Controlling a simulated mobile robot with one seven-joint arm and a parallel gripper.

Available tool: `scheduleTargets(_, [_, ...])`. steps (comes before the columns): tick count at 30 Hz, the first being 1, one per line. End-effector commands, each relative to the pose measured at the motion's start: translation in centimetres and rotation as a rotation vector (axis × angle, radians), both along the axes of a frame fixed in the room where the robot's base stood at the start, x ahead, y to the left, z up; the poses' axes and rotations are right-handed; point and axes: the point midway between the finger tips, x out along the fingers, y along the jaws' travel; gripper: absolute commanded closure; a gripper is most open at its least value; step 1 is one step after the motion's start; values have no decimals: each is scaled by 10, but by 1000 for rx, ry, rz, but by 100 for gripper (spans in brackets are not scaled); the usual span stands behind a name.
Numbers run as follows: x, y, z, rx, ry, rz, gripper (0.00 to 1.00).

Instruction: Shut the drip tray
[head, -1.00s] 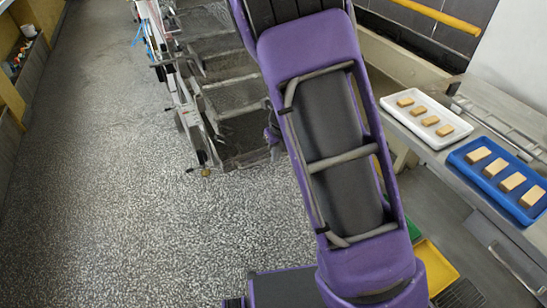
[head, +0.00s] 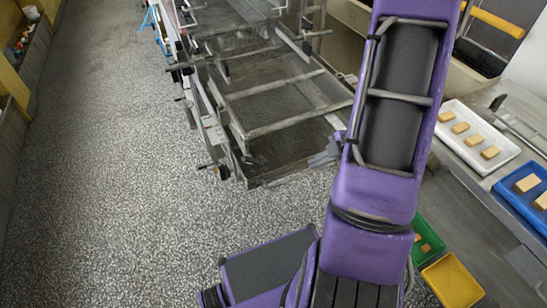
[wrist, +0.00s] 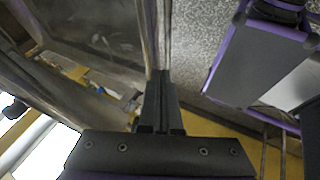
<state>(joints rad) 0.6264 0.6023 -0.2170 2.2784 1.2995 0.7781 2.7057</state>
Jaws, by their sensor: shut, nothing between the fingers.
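The drip tray (head: 292,158) appears to be the lowest dark, flat tray in the metal machine frame at the head view's centre. It reaches out over the floor at its near end. In the wrist view a dark tray-like surface (wrist: 100,25) with a pale metal edge fills the upper left.
A white tray (head: 517,151) and a blue tray (head: 510,197) with tan blocks stand on a bench at the right. A green bin (head: 419,228) and a yellow bin (head: 470,300) are low beside my base. Speckled floor (head: 110,190) is open at left.

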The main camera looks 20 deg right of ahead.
Motion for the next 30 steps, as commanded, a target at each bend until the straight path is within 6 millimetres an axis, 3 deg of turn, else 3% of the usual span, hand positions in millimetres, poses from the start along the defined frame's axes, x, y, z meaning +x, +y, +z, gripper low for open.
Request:
scheduleTargets(7, [-2,-3,-6,42,1,-81,100])
scheduleTargets(21, [33,27,-69,40,1,-76,100])
scheduleTargets(30, [40,32,-78,36,-1,-76,100])
